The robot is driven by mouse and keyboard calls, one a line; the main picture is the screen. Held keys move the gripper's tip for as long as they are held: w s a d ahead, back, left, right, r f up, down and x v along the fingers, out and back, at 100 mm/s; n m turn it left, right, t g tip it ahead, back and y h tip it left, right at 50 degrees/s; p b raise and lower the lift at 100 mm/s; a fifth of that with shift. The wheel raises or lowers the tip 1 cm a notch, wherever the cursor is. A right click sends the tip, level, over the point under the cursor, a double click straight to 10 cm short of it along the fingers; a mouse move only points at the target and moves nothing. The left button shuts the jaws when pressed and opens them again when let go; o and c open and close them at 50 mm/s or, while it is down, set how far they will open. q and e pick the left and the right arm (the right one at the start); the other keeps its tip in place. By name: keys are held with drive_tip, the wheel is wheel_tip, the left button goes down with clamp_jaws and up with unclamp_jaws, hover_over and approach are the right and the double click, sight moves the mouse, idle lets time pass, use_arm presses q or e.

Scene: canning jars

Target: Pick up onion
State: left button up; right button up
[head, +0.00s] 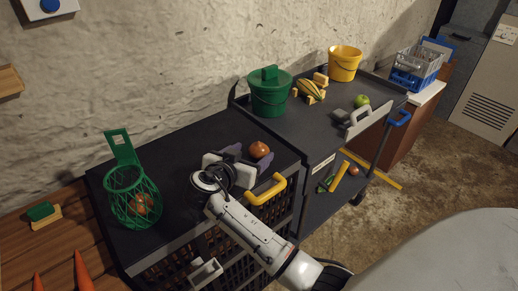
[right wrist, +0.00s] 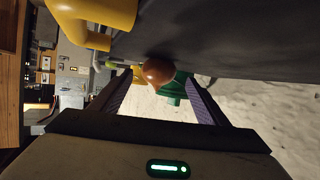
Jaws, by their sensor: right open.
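The onion (head: 260,150), round and orange-brown, sits on the dark top of the near cart (head: 165,155), close to its right end. It also shows in the right wrist view (right wrist: 157,72), at the far end of the gap between my fingers. My right gripper (head: 246,157) is open and low over the cart top, its purple-grey fingers pointing at the onion. In the wrist view the fingertips (right wrist: 162,78) lie on either side of the onion, with gaps visible; I cannot tell how deep it sits between them. My left gripper is not in view.
A yellow handle (head: 266,191) stands at the cart's front edge, beside my gripper. A green mesh basket (head: 133,195) holding reddish round items is at left. A green lidded bucket (head: 269,95), striped squash (head: 310,89) and yellow bucket (head: 344,64) stand on the farther cart.

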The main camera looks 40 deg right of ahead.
sight(256, 152)
drive_tip(key=p+x, duration=0.1)
drive_tip(key=x, duration=0.3)
drive_tip(key=shift+s+d+r, duration=0.15)
drive_tip(key=shift+s, duration=0.05)
drive_tip(key=shift+w+d+f, duration=0.25)
drive_tip(key=shift+d+f, duration=0.05)
drive_tip(key=shift+d, duration=0.05)
drive_tip(key=c, duration=0.9)
drive_tip(key=shift+o, duration=0.2)
wheel_tip(256, 152, up, 10)
drive_tip(key=shift+r+b, duration=0.1)
drive_tip(key=shift+b, duration=0.3)
